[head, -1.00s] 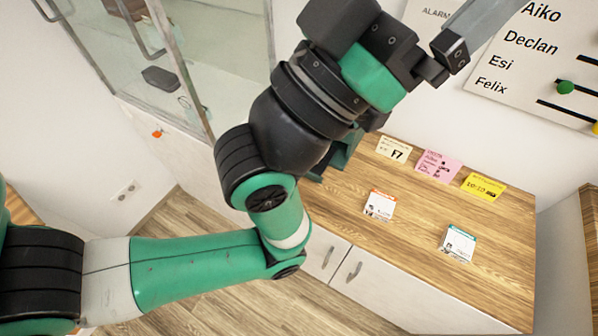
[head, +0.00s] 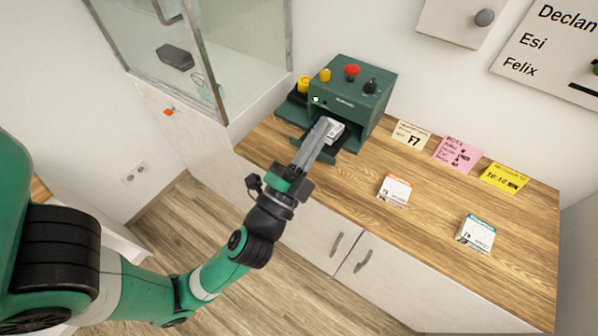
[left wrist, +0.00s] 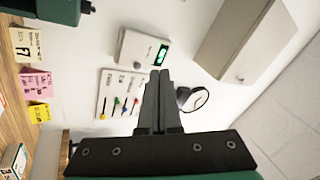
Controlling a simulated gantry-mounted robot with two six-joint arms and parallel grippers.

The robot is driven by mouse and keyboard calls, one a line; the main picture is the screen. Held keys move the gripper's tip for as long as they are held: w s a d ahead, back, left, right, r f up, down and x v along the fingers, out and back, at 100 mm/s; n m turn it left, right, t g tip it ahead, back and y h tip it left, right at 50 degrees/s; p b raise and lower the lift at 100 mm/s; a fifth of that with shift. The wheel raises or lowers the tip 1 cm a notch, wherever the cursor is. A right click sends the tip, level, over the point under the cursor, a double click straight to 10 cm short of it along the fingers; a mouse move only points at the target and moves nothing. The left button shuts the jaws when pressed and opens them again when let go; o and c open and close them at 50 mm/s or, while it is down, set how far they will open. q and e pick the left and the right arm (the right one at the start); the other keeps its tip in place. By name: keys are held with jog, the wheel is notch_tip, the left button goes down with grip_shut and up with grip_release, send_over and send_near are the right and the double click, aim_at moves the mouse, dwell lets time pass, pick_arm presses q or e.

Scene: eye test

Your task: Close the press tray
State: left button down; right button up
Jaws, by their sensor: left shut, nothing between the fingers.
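The press (head: 357,88) is a dark green box with yellow, red and black knobs on top, at the back of the wooden counter. Its dark tray (head: 331,149) sticks out of the front opening with a white item (head: 335,132) on it. My left gripper (head: 324,124) is shut and empty. In the head view its fingers overlap the tray and hide part of it. In the left wrist view the shut fingers (left wrist: 159,73) point towards the wall, and a corner of the press (left wrist: 45,9) shows at the top left. I see no clear contact with the tray.
Cream, pink and yellow notes (head: 458,154) lie along the back of the counter (head: 430,205). A glass cabinet (head: 240,60) stands left of the press. A name board (head: 555,50) hangs on the wall.

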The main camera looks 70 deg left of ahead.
pick_arm(q)
jog(key=s+f+m+g+h+b, duration=0.1)
jog(key=s+f+m+g+b, duration=0.15)
jog(key=s+f, duration=0.6)
jog(key=s+f+m+g+h+b, duration=0.1)
jog(key=s+f+m+g+h, duration=0.2)
jog(key=f, duration=1.1)
pick_arm(e)
notch_tip(320, 180, down, 4)
jog(key=f, duration=0.1)
pick_arm(q)
jog(key=shift+n+t+y, duration=0.25)
jog(key=shift+t+y, duration=0.4)
jog(key=shift+y, duration=0.15)
jog(key=p+x, duration=0.2)
jog(key=x, duration=0.2)
jog(key=p+x, duration=0.2)
jog(key=x, duration=0.2)
jog(key=p+x, duration=0.1)
jog(key=x, duration=0.4)
jog(key=shift+s+a+r+p, duration=0.2)
jog(key=shift+a+r+p, duration=0.2)
jog(key=shift+w+a+f, duration=0.15)
jog(key=shift+w+a, duration=0.2)
jog(key=shift+w, duration=0.15)
pick_arm(e)
notch_tip(320, 180, up, 6)
jog(key=shift+s+d+r+h, duration=0.2)
jog(key=shift+s+d+h, duration=0.05)
jog(key=shift+d+h, duration=0.05)
